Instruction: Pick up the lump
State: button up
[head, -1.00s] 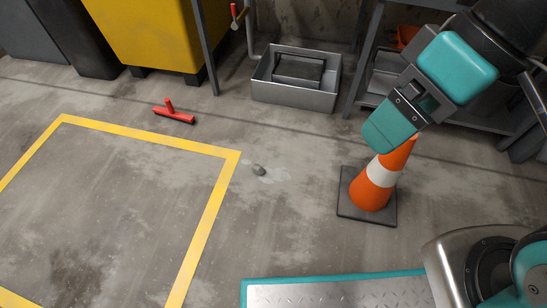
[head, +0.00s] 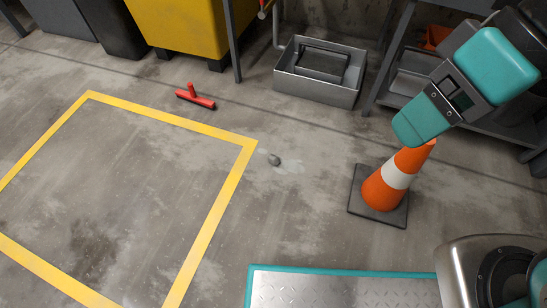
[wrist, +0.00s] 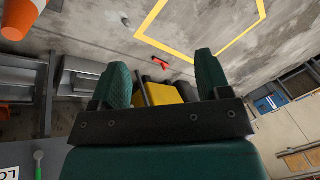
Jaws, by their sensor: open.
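The lump (head: 275,160) is a small grey blob on the concrete floor, just right of the yellow frame's corner in the head view. A paler patch of floor lies beside it. My gripper (head: 397,135) is raised at the right, well apart from the lump, and appears in front of the top of the traffic cone. In the wrist view my gripper (wrist: 165,75) shows its two green fingers spread apart with nothing held between them.
An orange and white cone (head: 397,180) stands on a dark base right of the lump. A red T-shaped tool (head: 196,97) lies behind the yellow floor marking (head: 222,206). A metal tub (head: 318,82) and a yellow container (head: 188,28) stand at the back. Floor around the lump is clear.

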aim_at(272, 160)
jog(key=u, duration=0.05)
jog(key=k, duration=0.95)
jog(key=z, duration=0.3)
jog(key=i, duration=0.75)
jog(key=u, duration=0.95)
jog(key=i, duration=0.8)
jog(key=u, duration=0.75)
